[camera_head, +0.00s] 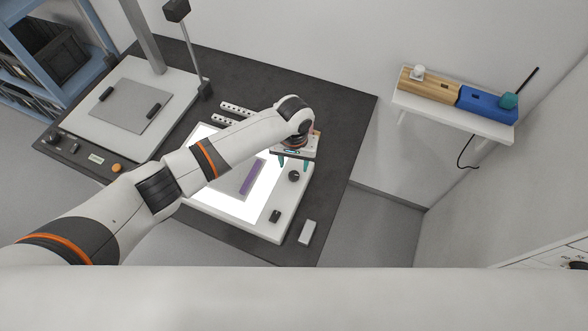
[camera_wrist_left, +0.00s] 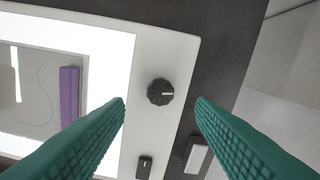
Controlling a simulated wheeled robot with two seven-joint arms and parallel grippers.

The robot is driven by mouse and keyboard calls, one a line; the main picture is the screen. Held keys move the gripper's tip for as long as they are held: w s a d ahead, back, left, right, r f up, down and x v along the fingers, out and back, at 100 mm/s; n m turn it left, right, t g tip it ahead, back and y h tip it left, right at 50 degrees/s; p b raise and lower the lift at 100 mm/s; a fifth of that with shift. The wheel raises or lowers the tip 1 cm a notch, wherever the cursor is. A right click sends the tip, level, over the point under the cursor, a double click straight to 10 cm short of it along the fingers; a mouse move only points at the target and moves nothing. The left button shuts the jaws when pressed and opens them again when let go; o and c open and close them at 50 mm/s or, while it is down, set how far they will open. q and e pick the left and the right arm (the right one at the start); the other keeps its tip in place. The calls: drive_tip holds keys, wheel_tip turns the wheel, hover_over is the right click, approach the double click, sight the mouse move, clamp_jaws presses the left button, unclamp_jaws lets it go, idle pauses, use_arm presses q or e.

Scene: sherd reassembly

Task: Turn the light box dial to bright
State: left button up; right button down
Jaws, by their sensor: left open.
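The light box (camera_head: 288,211) lies on the dark table, its panel glowing white. Its dial (camera_head: 294,176) is a round black knob on the right border. In the left wrist view the dial (camera_wrist_left: 160,92) has a white pointer mark facing right. My left gripper (camera_head: 294,164) is open, its teal fingers pointing down close to the dial. In the left wrist view the left gripper's fingertips (camera_wrist_left: 161,101) lie to either side of the dial with gaps, apparently not touching it. The brightness labels, if any, cannot be read. My right gripper is not in view.
A black switch (camera_head: 275,216) sits on the same border. A white block (camera_head: 307,232) lies beside the box. A purple strip (camera_head: 252,177) rests on the grey sheet on the panel. A copy stand (camera_head: 170,121) is at left. A wall shelf (camera_head: 455,118) holds wooden and blue blocks.

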sight(294, 174)
use_arm(q)
wheel_tip(294, 174, down, 6)
drive_tip(key=shift+r, duration=0.1)
drive_tip(key=shift+c, duration=0.5)
drive_tip(key=c, duration=0.9)
